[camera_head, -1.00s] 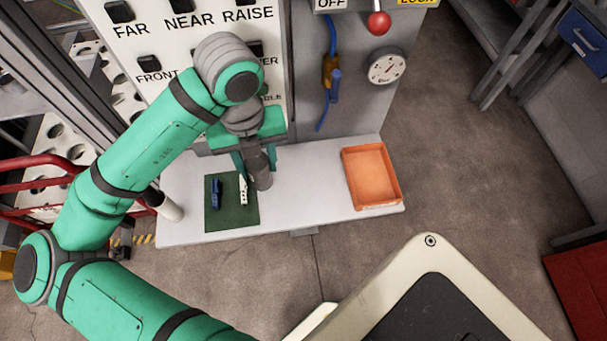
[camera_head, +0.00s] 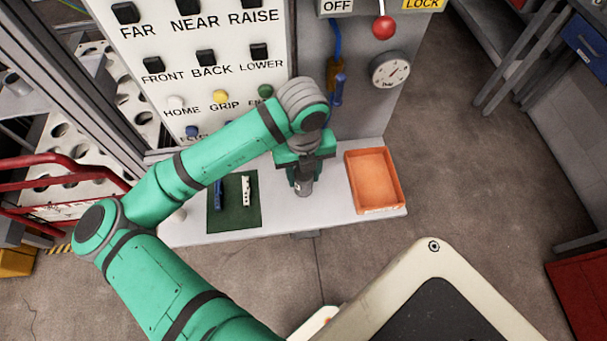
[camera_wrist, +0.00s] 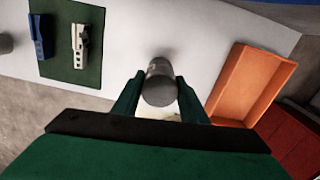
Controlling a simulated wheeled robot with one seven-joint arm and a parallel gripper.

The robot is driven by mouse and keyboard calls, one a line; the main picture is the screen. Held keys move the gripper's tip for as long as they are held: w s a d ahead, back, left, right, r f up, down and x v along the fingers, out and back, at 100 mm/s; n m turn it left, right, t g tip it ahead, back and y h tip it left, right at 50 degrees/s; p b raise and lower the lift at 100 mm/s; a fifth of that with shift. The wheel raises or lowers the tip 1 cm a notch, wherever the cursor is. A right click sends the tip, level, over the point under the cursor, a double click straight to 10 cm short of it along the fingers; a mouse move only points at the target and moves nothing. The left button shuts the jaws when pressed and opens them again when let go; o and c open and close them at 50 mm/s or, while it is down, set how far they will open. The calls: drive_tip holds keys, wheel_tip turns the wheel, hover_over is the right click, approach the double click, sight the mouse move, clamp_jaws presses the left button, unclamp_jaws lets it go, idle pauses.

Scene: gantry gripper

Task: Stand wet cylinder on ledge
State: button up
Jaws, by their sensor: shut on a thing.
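A grey cylinder (camera_wrist: 159,82) is between the two green fingers of my gripper (camera_wrist: 157,98) in the wrist view. My gripper (camera_head: 303,184) is shut on it over the white ledge (camera_head: 333,205), between the green mat and the orange tray. The cylinder looks roughly upright. In the head view its lower end shows just below the fingers. I cannot tell whether it touches the ledge, or whether its surface is wet.
A green mat (camera_head: 235,221) holds a blue tool (camera_head: 218,194) and a white tool (camera_head: 246,189). An orange tray (camera_head: 397,200) sits at the ledge's right end. The button panel (camera_head: 180,75) and a gauge (camera_head: 390,69) stand behind. Another grey round object (camera_wrist: 5,43) is left of the mat.

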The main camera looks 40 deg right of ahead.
drive_tip(key=shift+f, duration=0.45)
drive_tip(key=shift+f, duration=0.1)
drive_tip(key=o, duration=1.4)
wheel_tip(320, 180, up, 12)
drive_tip(key=shift+r, duration=0.15)
